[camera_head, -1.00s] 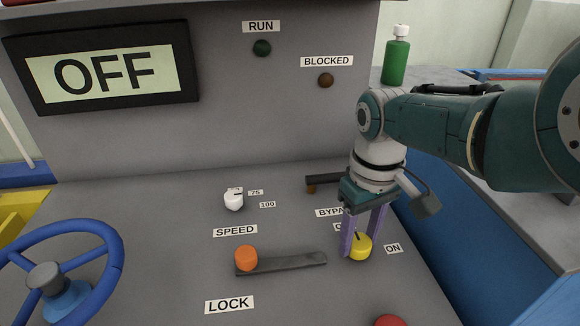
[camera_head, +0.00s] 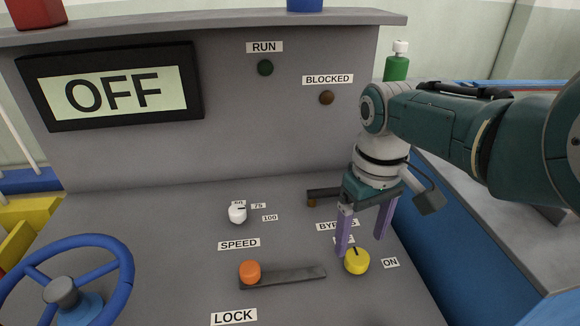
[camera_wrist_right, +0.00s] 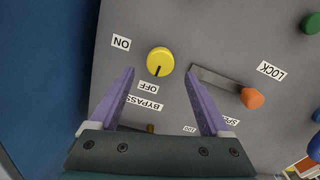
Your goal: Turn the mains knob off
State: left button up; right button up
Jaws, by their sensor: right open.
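The mains knob is the yellow knob (camera_head: 357,261) on the grey panel, between an ON label (camera_head: 390,263) and a label mostly hidden by a finger. In the right wrist view the knob (camera_wrist_right: 160,61) has its dark mark pointing at the OFF label (camera_wrist_right: 147,88). My right gripper (camera_head: 362,252) is open and empty. Its purple fingers stand apart around the knob's near side, with the knob just past the tips in the wrist view (camera_wrist_right: 158,72). The display (camera_head: 110,92) reads OFF. My left gripper is not in view.
An orange knob (camera_head: 249,272) sits on a dark slot strip left of the yellow knob. A white speed knob (camera_head: 237,212) and a dark bypass lever (camera_head: 322,192) are farther back. A blue handwheel (camera_head: 128,270) stands at left. RUN and BLOCKED lamps look unlit.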

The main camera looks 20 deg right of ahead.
aim_at(357, 256)
pick_arm(q)
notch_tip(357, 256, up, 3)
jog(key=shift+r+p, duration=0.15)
jog(key=shift+p, duration=0.85)
pick_arm(e)
notch_tip(357, 256, up, 6)
jog(key=shift+f, duration=0.25)
